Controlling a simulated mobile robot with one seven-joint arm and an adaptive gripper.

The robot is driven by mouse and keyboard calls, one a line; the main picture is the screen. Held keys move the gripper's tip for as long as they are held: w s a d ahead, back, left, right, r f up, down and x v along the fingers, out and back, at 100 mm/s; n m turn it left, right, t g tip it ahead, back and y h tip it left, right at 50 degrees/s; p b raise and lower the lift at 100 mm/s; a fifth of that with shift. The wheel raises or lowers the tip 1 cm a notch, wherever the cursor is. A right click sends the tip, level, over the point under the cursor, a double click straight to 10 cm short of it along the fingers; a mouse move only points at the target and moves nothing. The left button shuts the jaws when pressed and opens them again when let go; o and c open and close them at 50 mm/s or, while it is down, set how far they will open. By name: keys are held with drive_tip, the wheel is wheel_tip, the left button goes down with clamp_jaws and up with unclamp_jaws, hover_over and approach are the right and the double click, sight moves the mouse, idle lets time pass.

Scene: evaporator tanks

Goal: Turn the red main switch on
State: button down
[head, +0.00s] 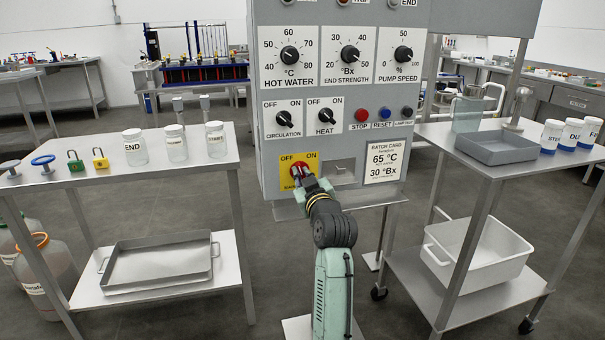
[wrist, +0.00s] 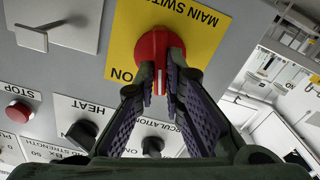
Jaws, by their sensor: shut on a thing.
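The red main switch (head: 298,170) is a round knob on a yellow plate (head: 286,161) low on the grey control panel, with OFF at upper left and ON at upper right. My gripper (head: 306,180) reaches it from below and in front. In the wrist view, the panel appears upside down, and my gripper (wrist: 161,84) has its two fingers closed on the raised grip of the red main switch (wrist: 151,46). A white mark on the grip shows between the fingertips, roughly midway between the two labels. The OFF label is hidden there; ON is visible.
The circulation (head: 283,118) and heat (head: 325,115) knobs sit just above. A grey metal latch or bracket (head: 341,171) is right of the switch, near the batch card (head: 385,161).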

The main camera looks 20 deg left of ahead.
drive_tip(key=shift+w+d+m+p, duration=0.15)
drive_tip(key=shift+m+p, duration=1.35)
drive_tip(key=shift+m, duration=1.7)
drive_tip(key=shift+w+d+m+p, duration=0.15)
drive_tip(key=shift+m+p, duration=1.3)
drive_tip(key=shift+m, duration=1.75)
drive_tip(key=shift+s+f, duration=0.1)
drive_tip(key=c, duration=1.7)
unclamp_jaws()
